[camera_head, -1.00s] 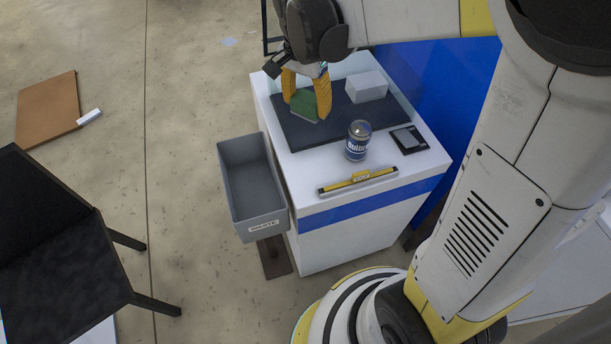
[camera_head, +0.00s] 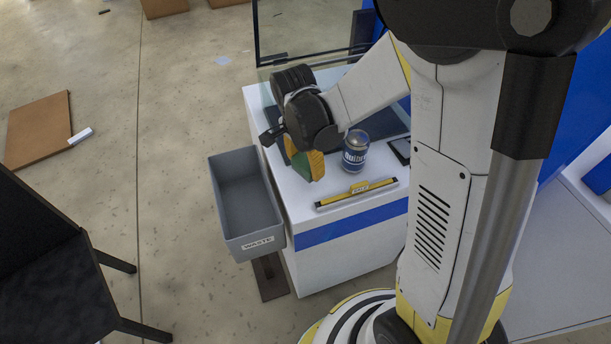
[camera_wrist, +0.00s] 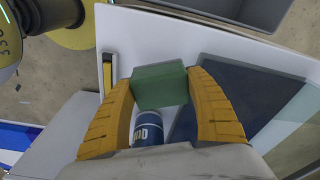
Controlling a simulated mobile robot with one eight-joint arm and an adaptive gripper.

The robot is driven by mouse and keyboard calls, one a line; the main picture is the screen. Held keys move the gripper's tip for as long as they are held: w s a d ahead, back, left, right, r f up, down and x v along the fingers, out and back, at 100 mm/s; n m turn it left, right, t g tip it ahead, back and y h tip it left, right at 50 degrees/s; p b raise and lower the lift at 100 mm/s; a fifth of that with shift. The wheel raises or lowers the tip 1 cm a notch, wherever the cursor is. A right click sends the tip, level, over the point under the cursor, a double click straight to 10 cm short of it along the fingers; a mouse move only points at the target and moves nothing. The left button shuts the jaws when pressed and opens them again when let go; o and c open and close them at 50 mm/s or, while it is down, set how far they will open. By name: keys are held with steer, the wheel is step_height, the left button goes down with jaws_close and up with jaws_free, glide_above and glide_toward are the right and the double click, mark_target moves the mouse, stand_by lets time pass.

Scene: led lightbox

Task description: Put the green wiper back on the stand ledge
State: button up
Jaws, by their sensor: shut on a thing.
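My gripper (camera_head: 306,165) has yellow fingers. They are shut on the green wiper (camera_wrist: 160,86), a block held between the fingertips in the wrist view. In the head view a little of the green wiper (camera_head: 299,163) shows beside the fingers, and the rest is hidden. I hold it above the left part of the white stand (camera_head: 278,180), near the side with the grey bin. The front ledge of the stand carries a yellow and black bar (camera_head: 356,193).
A blue can (camera_head: 354,152) stands right of my gripper; it also shows beyond the wiper in the wrist view (camera_wrist: 148,126). A dark mat (camera_wrist: 230,105) and a small dark device (camera_head: 400,150) lie on top.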

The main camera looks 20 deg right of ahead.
mark_target(306, 174)
step_height(306, 174, down, 4)
steer(key=shift+f+b, duration=0.1)
steer(key=shift+b, duration=0.7)
steer(key=shift+f, duration=0.1)
steer(key=o, duration=1)
steer(key=shift+c, duration=0.2)
